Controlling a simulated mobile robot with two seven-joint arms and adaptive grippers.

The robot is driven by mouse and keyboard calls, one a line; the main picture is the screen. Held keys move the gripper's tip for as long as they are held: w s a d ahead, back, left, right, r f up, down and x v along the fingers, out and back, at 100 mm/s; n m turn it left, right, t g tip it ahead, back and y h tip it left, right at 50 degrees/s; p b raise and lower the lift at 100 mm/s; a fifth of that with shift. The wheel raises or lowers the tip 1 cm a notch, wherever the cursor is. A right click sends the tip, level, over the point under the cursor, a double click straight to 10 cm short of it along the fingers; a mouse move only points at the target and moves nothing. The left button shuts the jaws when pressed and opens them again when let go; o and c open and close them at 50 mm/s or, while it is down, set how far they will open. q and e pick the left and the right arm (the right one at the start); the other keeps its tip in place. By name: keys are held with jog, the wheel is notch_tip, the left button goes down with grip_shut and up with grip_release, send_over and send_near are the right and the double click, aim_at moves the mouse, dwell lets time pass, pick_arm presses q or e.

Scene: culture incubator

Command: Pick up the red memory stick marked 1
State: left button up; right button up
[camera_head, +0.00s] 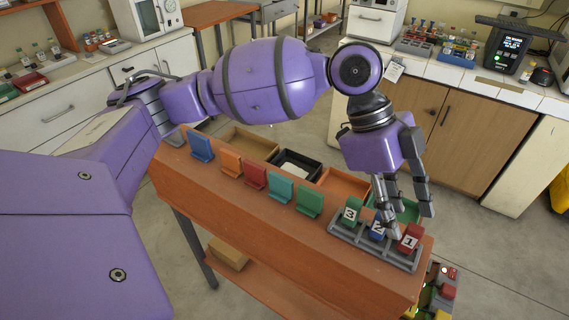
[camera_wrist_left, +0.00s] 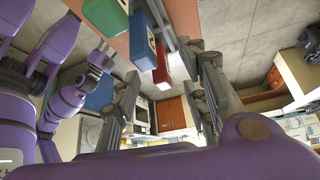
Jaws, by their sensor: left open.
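The red memory stick marked 1 (camera_head: 410,239) stands upright at the right end of a grey rack (camera_head: 345,236) on the bench. In the left wrist view the red stick (camera_wrist_left: 162,72) shows between the finger tips. The blue stick marked 2 (camera_head: 377,230) and the green stick marked 3 (camera_head: 351,212) stand beside it; the wrist view also shows the blue stick (camera_wrist_left: 143,42) and the green stick (camera_wrist_left: 106,14). My left gripper (camera_head: 412,222) is open, fingers pointing down around the red stick. I cannot tell whether they touch it. My right gripper is not in view.
A row of coloured holders (camera_head: 255,176) stands along the orange bench (camera_head: 230,206), left of the rack. Open bins (camera_head: 345,184) sit behind them. Coloured lit objects (camera_head: 440,285) are below the bench's right end. A counter with lab equipment (camera_head: 505,88) stands behind.

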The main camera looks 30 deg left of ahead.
aim_at(409, 231)
pick_arm(q)
jog(key=x, duration=0.4)
jog(key=shift+d+r, duration=0.1)
jog(key=shift+d, duration=0.15)
grip_shut()
